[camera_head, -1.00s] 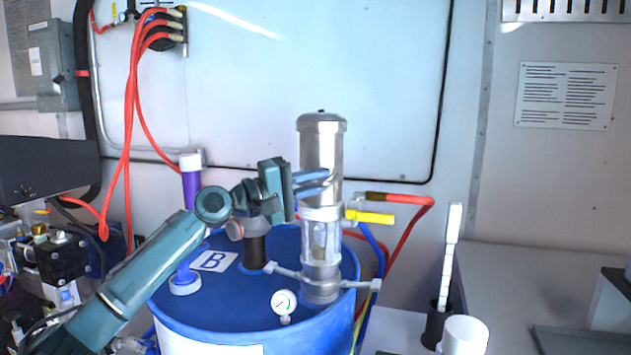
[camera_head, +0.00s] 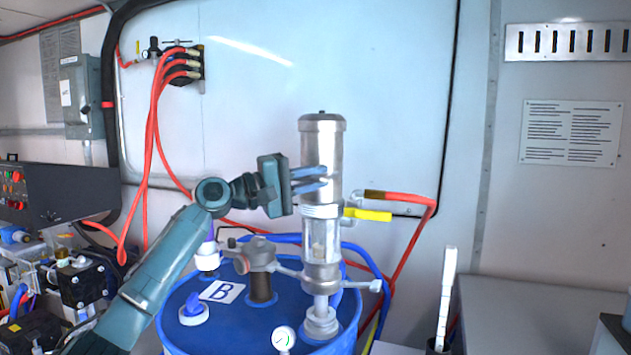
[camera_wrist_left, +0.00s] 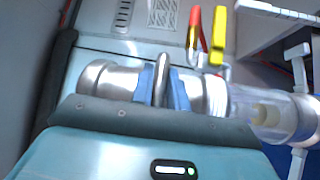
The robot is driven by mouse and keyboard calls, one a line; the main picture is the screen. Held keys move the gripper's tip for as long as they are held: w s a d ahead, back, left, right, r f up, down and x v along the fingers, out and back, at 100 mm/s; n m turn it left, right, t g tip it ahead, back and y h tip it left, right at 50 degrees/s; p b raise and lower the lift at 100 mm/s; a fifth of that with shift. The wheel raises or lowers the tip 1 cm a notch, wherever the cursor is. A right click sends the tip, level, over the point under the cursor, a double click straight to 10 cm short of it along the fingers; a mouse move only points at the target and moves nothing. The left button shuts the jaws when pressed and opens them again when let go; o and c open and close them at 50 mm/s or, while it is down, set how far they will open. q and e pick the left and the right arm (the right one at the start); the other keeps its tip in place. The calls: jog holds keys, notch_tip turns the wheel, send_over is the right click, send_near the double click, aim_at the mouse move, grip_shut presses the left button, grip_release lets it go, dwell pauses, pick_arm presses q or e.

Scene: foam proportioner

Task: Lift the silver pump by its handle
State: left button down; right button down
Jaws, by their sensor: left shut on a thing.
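The silver pump (camera_head: 321,145) is upright above the blue drum (camera_head: 255,322), with its clear middle section and side arms showing. A pale narrow tube (camera_head: 321,302) shows between its lower body and the fitting on the drum's lid. My left gripper (camera_head: 311,181) reaches in from the left at the pump's upper body. In the left wrist view, the blue fingers (camera_wrist_left: 163,90) are shut on the silver handle loop (camera_wrist_left: 161,70), one on each side, with the pump body (camera_wrist_left: 112,80) lying across the picture. My right gripper is out of view.
A yellow-handled valve (camera_head: 368,215) and a red hose (camera_head: 410,203) are just right of the pump. A pressure gauge (camera_head: 284,338) and a grey-brown fitting (camera_head: 260,268) stand on the drum. Machinery (camera_head: 85,285) fills the lower left. A white upright stick (camera_head: 446,295) stands right.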

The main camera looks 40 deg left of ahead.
pick_arm(q)
jog(key=c, duration=1.6)
grip_release()
jog(key=shift+s+r, duration=0.1)
jog(key=shift+r, duration=0.05)
jog(key=shift+o, duration=0.6)
jog(key=shift+f, duration=0.2)
